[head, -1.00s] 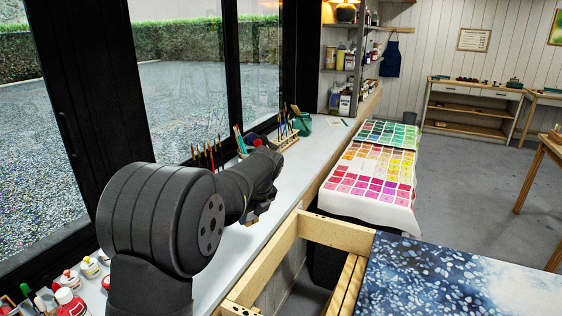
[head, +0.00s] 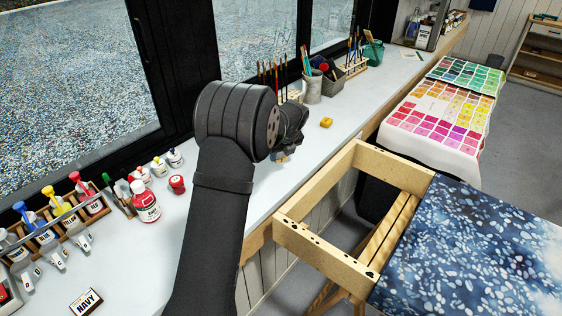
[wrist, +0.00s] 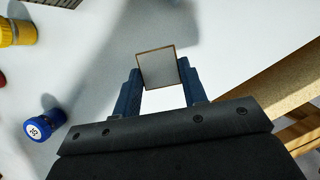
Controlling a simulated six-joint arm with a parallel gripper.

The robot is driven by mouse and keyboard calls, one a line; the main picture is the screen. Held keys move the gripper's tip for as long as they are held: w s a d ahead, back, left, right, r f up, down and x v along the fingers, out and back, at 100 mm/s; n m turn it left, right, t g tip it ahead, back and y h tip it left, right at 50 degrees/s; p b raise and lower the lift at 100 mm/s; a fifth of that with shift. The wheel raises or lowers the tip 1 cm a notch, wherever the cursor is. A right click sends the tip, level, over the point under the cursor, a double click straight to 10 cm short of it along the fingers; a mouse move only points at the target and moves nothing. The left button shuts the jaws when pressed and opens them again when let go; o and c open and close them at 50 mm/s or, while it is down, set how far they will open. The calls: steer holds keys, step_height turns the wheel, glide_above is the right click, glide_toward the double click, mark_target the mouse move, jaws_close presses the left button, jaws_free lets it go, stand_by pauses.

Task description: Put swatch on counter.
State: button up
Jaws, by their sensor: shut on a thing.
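A small square swatch (wrist: 158,68) with a brown edge and a pale grey face is between the two blue fingers in the wrist view. My gripper (wrist: 160,80) is shut on it and holds it tilted, over the white counter (head: 345,130). In the head view my gripper (head: 281,157) is over the counter near its front edge, mostly hidden behind my dark arm. Only a small bit shows below the wrist, so I cannot tell there how high the swatch is.
Brush holders (head: 312,88) stand behind. Paint bottles (head: 145,202) and a NAVY label block (head: 86,302) are at left. A wooden frame (head: 320,245) borders the front edge. Bare counter lies between.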

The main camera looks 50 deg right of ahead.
mark_target(282, 158)
steer(key=shift+f, duration=2)
steer(key=shift+f, duration=0.1)
steer(key=o, duration=1)
steer(key=shift+c, duration=0.2)
steer(key=v, duration=1.2)
